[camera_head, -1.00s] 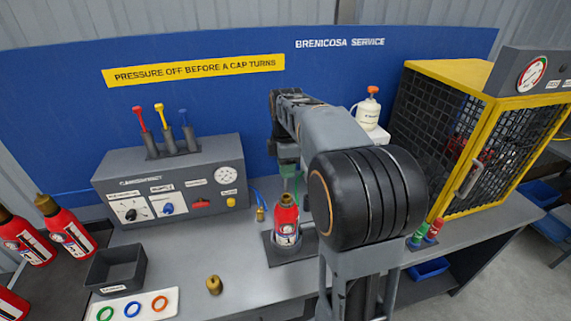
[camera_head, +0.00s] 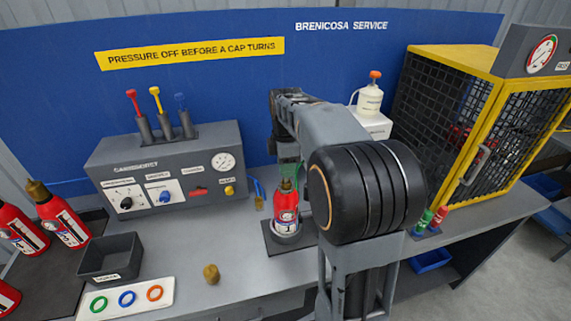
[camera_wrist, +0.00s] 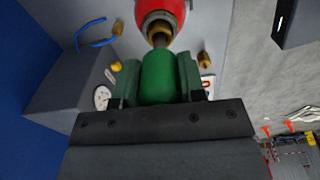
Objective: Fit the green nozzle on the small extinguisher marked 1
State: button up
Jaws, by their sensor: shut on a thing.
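The small red extinguisher (camera_head: 285,212) stands upright in a dark holder (camera_head: 272,247) on the bench, with a white label whose number I cannot read clearly. Its brass neck (camera_wrist: 159,36) shows in the wrist view. My gripper (camera_wrist: 158,80) is shut on the green nozzle (camera_wrist: 158,76), one finger on each side. In the wrist view the nozzle's end is right at the brass neck; I cannot tell whether they touch. In the head view my arm hides most of the gripper and nozzle, just above and behind the extinguisher.
A grey control box (camera_head: 165,170) stands behind left. A dark bin (camera_head: 110,258), a white plate (camera_head: 125,299) with coloured rings and a loose brass piece (camera_head: 211,274) are front left. A yellow-framed cage (camera_head: 484,130) and green and red pieces (camera_head: 432,218) are at right.

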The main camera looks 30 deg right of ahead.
jog(key=shift+f+b, duration=1.1)
jog(key=shift+f, duration=0.65)
jog(key=o, duration=1.1)
notch_tip(320, 180, up, 14)
jog(key=shift+f, duration=0.1)
jog(key=s+a+f+m+t, duration=0.1)
jog(key=s+a+f+m, duration=0.2)
jog(key=s+f+m, duration=0.2)
jog(key=s+a+f+m+t, duration=0.2)
jog(key=s+a+f+m, duration=0.1)
jog(key=s+f+m, duration=0.2)
jog(key=s+a+f+m+t, duration=0.1)
jog(key=s+a+f+m, duration=0.2)
jog(key=s+f+m, duration=0.2)
jog(key=shift+s+a+f+t, duration=0.1)
jog(key=shift+s+a+t, duration=0.2)
jog(key=shift+s, duration=0.3)
